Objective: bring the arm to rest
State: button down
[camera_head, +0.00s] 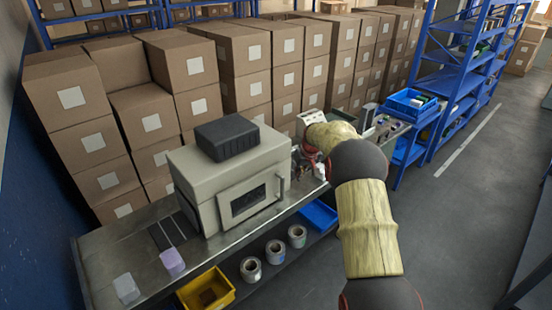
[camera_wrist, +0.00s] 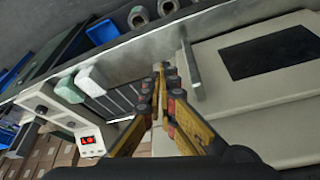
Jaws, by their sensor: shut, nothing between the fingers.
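My gripper (camera_wrist: 162,72) is shut in the wrist view, its yellow and dark fingers together with nothing between them. The fingertips show close to a grey bar-like handle (camera_wrist: 190,68) on the pale wrapper machine; I cannot tell whether they touch. In the head view the wrapper machine (camera_head: 212,180) stands on a metal bench, with a black box (camera_head: 227,136) on top and a windowed door (camera_head: 248,200) in front. My arm reaches from the lower right to the machine's right side. The gripper is mostly hidden behind my arm there.
The bench (camera_head: 120,250) carries pale blocks at its left end. Rolls (camera_head: 275,251), a yellow bin (camera_head: 207,292) and a blue tray (camera_head: 318,214) sit on the lower shelf. Stacked cartons (camera_head: 240,65) stand behind. Blue shelving (camera_head: 465,70) is at the right. The floor (camera_head: 450,220) right of my arm is clear.

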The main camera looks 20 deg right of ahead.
jog(key=s+a+f+m+g, duration=0.2)
jog(key=s+a+f, duration=0.15)
jog(key=s, duration=0.65)
jog(key=s+a+r+t, duration=0.1)
jog(key=s+a+r, duration=0.6)
jog(key=s, duration=0.6)
jog(key=s+a+r+n+t+b, duration=0.1)
jog(key=s+a+r, duration=0.6)
jog(key=s, duration=0.6)
jog(key=s+a+r+n+t, duration=0.1)
jog(key=s+a+r, duration=0.7)
jog(key=s, duration=0.5)
jog(key=shift+s+r+b, duration=0.4)
jog(key=shift+r, duration=0.1)
